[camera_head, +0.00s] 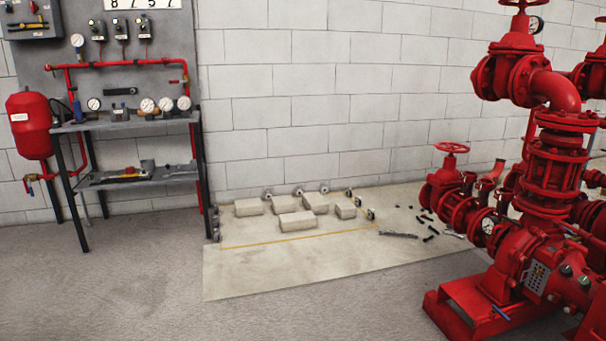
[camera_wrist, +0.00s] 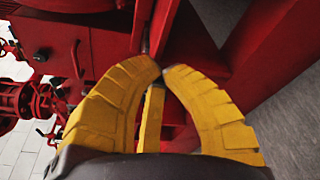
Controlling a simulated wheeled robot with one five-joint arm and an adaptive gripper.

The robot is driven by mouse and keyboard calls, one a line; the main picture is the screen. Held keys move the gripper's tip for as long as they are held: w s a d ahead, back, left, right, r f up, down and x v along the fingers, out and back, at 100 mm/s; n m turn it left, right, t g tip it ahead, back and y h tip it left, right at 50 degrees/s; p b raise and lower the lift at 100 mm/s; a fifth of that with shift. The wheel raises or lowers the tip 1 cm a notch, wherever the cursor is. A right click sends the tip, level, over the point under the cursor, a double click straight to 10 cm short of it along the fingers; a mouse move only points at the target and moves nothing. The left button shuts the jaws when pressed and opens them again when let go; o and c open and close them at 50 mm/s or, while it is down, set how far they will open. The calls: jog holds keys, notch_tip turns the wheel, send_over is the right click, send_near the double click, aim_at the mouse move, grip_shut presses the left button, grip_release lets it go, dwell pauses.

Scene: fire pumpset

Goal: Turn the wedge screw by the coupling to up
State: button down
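My gripper (camera_wrist: 163,70) shows in the wrist view as two ribbed yellow fingers that curve inward, their tips almost meeting. A narrow yellow bar (camera_wrist: 151,118) shows between the fingers; I cannot tell whether it is part of my gripper. Just beyond the tips are red metal parts (camera_wrist: 185,35) and a thin grey edge or rod (camera_wrist: 146,45). I cannot clearly pick out the wedge screw or the coupling, and the fingers hide part of this spot. In the head view, the red pump (camera_head: 535,265) stands at the right on a red base (camera_head: 462,300). My gripper is not seen there.
Red valves and pipes (camera_head: 550,150) rise above the pump. A panel with gauges (camera_head: 148,105) and a shelf (camera_head: 140,178) stand at the left. Pale blocks (camera_head: 297,221) and loose tools (camera_head: 398,234) lie on a mat (camera_head: 235,275). Grey floor in front is clear.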

jog(key=shift+d+r, duration=0.2)
jog(key=shift+r, duration=0.15)
